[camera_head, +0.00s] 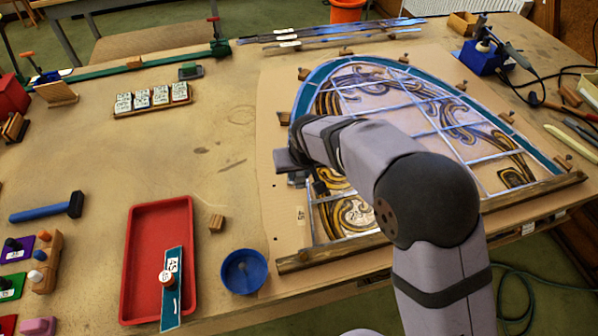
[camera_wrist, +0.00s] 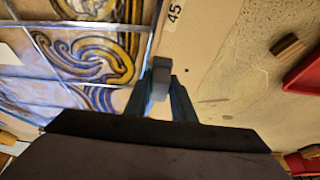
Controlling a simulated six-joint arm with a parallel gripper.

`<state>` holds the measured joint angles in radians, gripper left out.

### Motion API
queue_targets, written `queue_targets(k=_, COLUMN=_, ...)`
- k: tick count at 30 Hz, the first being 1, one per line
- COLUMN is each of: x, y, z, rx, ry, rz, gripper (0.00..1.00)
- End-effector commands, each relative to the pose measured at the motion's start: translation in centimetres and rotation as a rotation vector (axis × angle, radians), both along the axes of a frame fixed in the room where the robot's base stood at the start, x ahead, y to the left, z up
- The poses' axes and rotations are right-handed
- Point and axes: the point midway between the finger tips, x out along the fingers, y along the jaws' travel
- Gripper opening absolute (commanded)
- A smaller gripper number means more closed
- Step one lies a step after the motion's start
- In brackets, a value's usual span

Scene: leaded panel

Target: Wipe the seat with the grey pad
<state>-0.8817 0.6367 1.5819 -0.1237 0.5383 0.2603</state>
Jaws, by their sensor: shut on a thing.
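My gripper (camera_wrist: 160,92) shows at the lower middle of the wrist view, its two blue-grey fingers shut on a small grey pad (camera_wrist: 160,72). The pad is over the edge of the leaded panel (camera_wrist: 85,50), where a narrow bare strip, apparently the seat, runs beside paper marked 45. I cannot tell whether the pad touches it. In the head view the leaded panel (camera_head: 400,110) lies flat with a teal border, and my wrist hides part of its left edge. The pad cannot be made out there.
A red tray (camera_head: 128,285) holds a teal glass strip (camera_head: 172,300) labelled 45 with a knob on it. A blue bowl (camera_head: 243,271) and a wooden block (camera_head: 217,223) stand nearby. A wooden batten (camera_head: 330,255) borders the panel's front. The table left of the panel has free room.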

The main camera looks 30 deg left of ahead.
Motion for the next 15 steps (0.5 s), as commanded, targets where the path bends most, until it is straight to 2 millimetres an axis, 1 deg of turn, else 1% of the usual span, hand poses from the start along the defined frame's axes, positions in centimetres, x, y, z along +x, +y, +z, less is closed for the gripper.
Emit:
queue_targets(k=10, x=0.0, y=0.0, z=2.5, rx=0.001, ry=-0.001, rz=0.0, gripper=0.05)
queue_targets(k=15, x=0.0, y=0.0, z=3.1, rx=0.001, ry=-0.001, rz=0.0, gripper=0.05)
